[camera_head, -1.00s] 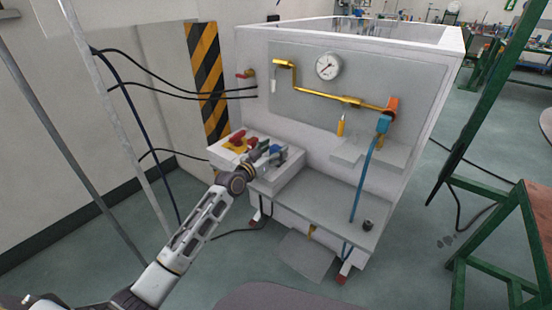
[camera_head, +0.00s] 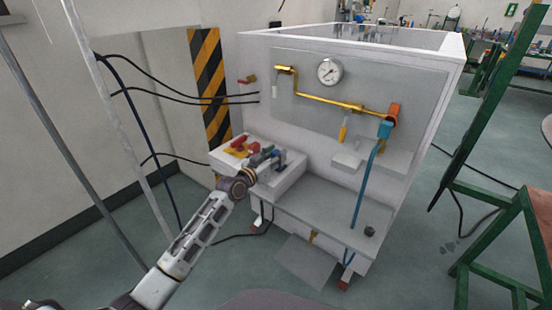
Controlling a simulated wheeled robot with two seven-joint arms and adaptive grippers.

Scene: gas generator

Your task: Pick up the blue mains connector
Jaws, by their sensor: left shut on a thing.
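The blue mains connector (camera_head: 278,153) is a small blue piece at the right of the light-grey box on the left front of the white cabinet. My left gripper (camera_head: 272,160) reaches it from the lower left and is shut on it. The fingers hide part of the connector. I cannot tell whether it is still seated in the box. My right gripper is out of view.
Red and yellow parts (camera_head: 237,150) sit on the box just left of my gripper. A blue hose (camera_head: 367,180) hangs from the brass pipe (camera_head: 325,99) below the gauge (camera_head: 330,72). A green stand (camera_head: 500,220) is at right. Black cables hang at left.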

